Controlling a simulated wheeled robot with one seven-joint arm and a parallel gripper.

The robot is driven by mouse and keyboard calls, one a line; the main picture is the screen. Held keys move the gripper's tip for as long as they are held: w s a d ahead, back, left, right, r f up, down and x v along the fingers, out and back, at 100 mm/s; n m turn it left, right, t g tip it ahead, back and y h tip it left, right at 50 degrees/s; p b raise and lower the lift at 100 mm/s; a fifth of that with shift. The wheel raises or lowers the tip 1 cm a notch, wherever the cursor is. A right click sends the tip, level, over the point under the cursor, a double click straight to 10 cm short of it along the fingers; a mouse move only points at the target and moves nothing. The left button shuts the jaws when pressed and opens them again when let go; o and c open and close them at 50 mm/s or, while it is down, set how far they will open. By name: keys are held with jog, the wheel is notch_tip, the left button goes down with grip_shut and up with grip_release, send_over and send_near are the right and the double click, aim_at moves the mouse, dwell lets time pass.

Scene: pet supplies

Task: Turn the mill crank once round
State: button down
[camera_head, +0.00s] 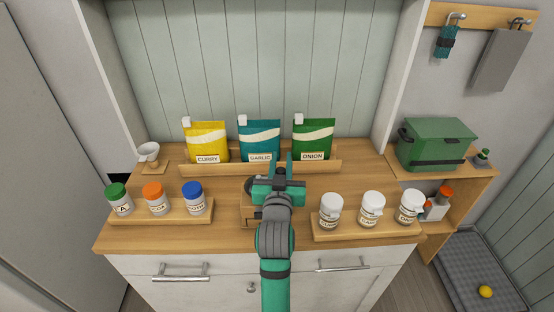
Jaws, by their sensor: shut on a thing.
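My gripper (278,178) is over the middle of the wooden counter, in front of the garlic pouch. It is shut, and its fingers point away from me. The mill (248,212) is mostly hidden below and behind my gripper and wrist. A piece of its wooden body and a dark rounded part show to the left of my wrist. The crank itself is hidden, so its angle cannot be told. What is between the fingers is also hidden, but it is most likely the crank's handle.
Yellow curry (206,142), teal garlic (260,139) and green onion (314,138) pouches stand in a rack behind. Three coloured-lid jars (157,199) stand left, three white-lid jars (371,208) right. A small white cup (149,151) stands back left. A green box (436,143) is on the right shelf.

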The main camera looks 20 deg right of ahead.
aim_at(283, 168)
jog(key=s+m+g+h, duration=0.1)
jog(key=h, duration=0.1)
jog(key=m+g+h, duration=0.1)
jog(key=shift+s+a+m+h, duration=0.15)
jog(key=shift+s+m+h, duration=0.2)
jog(key=shift+m+h, duration=0.05)
jog(key=s+m+g+h, duration=0.1)
jog(key=m+g+h, duration=0.1)
jog(key=g+h, duration=0.1)
jog(key=shift+s+a+m, duration=0.2)
jog(key=shift+s+m, duration=0.15)
jog(key=shift+m, duration=0.05)
jog(key=shift+s+a+m+g+h, duration=0.35)
jog(key=shift+s+m+g+h, duration=0.3)
jog(key=shift+m+g, duration=0.75)
jog(key=shift+s+a+m+g+h, duration=0.3)
jog(key=shift+s+m+g+h, duration=0.35)
jog(key=shift+g, duration=1.2)
jog(key=shift+s+a+m+g+h, duration=0.4)
jog(key=shift+m+g+h, duration=0.4)
jog(key=shift+m+g, duration=0.65)
jog(key=shift+s+f, duration=0.1)
jog(key=c, duration=1.5)
grip_release()
